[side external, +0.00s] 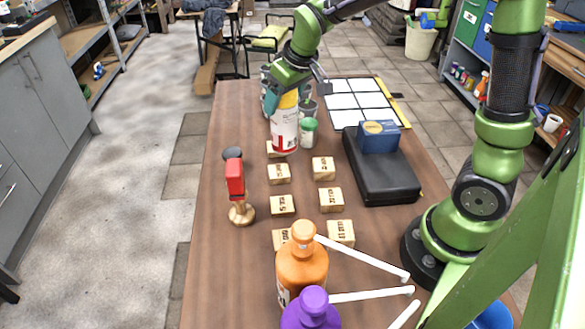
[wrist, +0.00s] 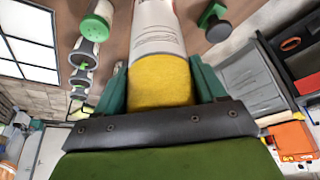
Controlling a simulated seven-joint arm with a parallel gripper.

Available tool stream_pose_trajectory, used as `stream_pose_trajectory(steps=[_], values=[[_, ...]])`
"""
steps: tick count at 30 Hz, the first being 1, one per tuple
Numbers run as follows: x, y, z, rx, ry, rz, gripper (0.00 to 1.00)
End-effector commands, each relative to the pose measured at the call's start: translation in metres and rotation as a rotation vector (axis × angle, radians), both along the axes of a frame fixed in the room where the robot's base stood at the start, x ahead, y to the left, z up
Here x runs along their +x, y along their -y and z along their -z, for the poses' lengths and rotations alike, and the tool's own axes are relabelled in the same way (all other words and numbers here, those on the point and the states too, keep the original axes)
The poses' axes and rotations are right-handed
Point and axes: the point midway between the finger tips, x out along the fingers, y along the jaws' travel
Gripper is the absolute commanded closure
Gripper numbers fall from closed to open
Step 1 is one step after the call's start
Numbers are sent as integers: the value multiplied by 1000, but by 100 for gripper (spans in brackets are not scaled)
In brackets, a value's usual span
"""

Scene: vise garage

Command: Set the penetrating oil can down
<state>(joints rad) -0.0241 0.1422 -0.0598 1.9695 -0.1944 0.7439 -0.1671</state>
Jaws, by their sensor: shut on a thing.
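The penetrating oil can (side external: 285,131) is white with red print and a yellow top. It stands upright between the teal fingers of my gripper (side external: 287,98), at the far part of the wooden table. In the wrist view, the can's white body (wrist: 157,30) and yellow top sit between both fingers of my gripper (wrist: 160,80). My gripper is shut on the can near its top. The can's base is near a small wooden block, and I cannot tell whether it touches the table.
A green-lidded white container (side external: 308,133) stands close right of the can. Labelled wooden blocks (side external: 282,205) sit in rows nearer. A red-topped item (side external: 235,180), a black case (side external: 382,170), a blue box (side external: 378,137), an orange bottle (side external: 302,262) and white rods (side external: 362,258) surround them. The left table strip is clear.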

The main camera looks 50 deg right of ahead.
Motion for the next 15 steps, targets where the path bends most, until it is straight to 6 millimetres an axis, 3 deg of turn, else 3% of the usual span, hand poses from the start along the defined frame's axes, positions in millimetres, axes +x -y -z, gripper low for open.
stream_pose_trajectory(steps=[9,15], values=[[0,0,-97,0,13,0,93],[-1,0,-137,0,8,0,93]])
